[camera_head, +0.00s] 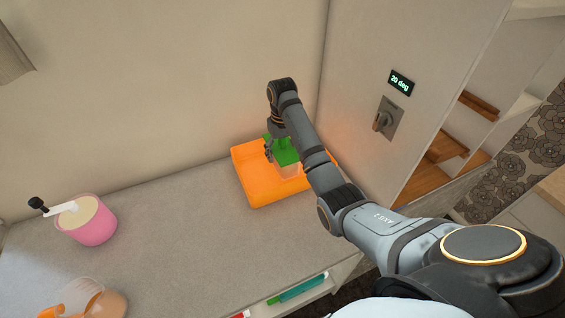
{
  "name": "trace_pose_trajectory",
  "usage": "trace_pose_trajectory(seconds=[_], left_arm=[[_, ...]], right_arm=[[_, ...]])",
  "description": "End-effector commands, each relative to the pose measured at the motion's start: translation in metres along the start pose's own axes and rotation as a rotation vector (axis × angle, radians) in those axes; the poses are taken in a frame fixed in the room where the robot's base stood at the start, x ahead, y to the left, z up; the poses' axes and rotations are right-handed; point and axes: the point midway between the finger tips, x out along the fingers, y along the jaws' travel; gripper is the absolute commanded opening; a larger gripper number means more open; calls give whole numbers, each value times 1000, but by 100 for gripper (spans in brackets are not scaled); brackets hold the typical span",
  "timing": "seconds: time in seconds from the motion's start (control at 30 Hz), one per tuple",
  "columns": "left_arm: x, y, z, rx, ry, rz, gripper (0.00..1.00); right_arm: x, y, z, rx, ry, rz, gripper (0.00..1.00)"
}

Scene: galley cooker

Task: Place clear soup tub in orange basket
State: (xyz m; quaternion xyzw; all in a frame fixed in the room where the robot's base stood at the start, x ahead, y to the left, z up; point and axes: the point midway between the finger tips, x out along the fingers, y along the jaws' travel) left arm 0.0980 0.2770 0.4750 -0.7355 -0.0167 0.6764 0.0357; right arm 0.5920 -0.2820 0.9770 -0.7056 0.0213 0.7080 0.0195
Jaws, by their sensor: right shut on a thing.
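The orange basket (262,191) stands on the grey counter against the back wall. My right gripper (276,150) reaches down over it from the right and is shut on a tub with a green top (287,157) and a pale see-through body (290,172), which looks like the clear soup tub. The tub is within the basket's outline; I cannot tell whether it touches the basket's floor. My arm hides the basket's right part. My left gripper is not in view.
A pink pot (92,229) with pale contents and a white, black-ended handle stands at the left. A see-through container (108,303) with something orange is at the bottom left. A wall panel with a display (401,83) rises at the right. The counter's middle is clear.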

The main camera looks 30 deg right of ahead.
Motion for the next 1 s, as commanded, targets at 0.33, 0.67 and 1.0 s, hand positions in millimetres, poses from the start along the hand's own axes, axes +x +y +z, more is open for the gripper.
trace_pose_trajectory(seconds=[0.33,0.67,1.0], left_arm=[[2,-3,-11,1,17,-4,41],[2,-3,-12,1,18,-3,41],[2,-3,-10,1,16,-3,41]], right_arm=[[35,2,-4,0,2,0,24],[38,2,-4,0,0,-1,81],[38,2,-4,0,0,-1,95]])
